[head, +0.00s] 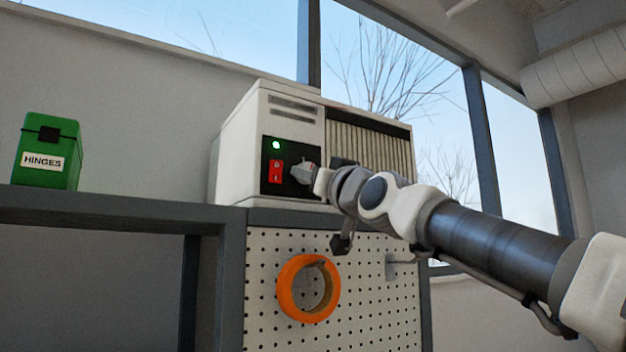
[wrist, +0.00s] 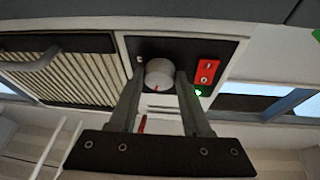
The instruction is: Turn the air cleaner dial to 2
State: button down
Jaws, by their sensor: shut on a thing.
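The air cleaner (head: 234,141) is a pale box with a black control panel (head: 272,186) on its front left. Its round white dial (wrist: 158,72) shows in the wrist view between the fingers of my gripper (wrist: 159,84), which is shut on it. The numbers around the dial are too small to read. In the head view my gripper (head: 308,173) reaches the panel from the right and hides the dial.
A red switch (head: 275,171) and a lit green lamp (head: 276,145) sit beside the dial. The cleaner stands above a pegboard (head: 262,285) with an orange tape roll (head: 291,306). A green HINGES box (head: 62,132) stands on the shelf at left.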

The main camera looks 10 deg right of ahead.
jog(key=shift+f+m+h+b, duration=0.1)
jog(key=shift+m+h+b, duration=0.3)
jog(key=shift+m+h, duration=0.7)
jog(key=shift+m+h+b, duration=0.3)
jog(key=shift+m+b, duration=0.05)
jog(key=shift+m, duration=1.45)
jog(key=shift+a+r+m+g+h+p, duration=0.15)
jog(key=shift+m+g+h, duration=0.15)
jog(key=shift+m, duration=0.65)
jog(key=shift+a+m+g+h+p, duration=0.2)
jog(key=shift+m+h, duration=0.25)
jog(key=shift+m, duration=0.45)
jog(key=shift+d+r+m+g+h+p, duration=0.1)
jog(key=shift+m+g+h, duration=0.25)
jog(key=shift+m, duration=0.6)
jog(key=shift+c, duration=1.8)
grip_release()
jog(key=shift+s, duration=0.1)
jog(key=shift+s, duration=0.1)
jog(key=s+f+b, duration=0.3)
jog(key=s+b, duration=0.3)
jog(key=s, duration=1.1)
jog(key=shift+a+f, duration=0.2)
jog(key=shift+w, duration=0.1)
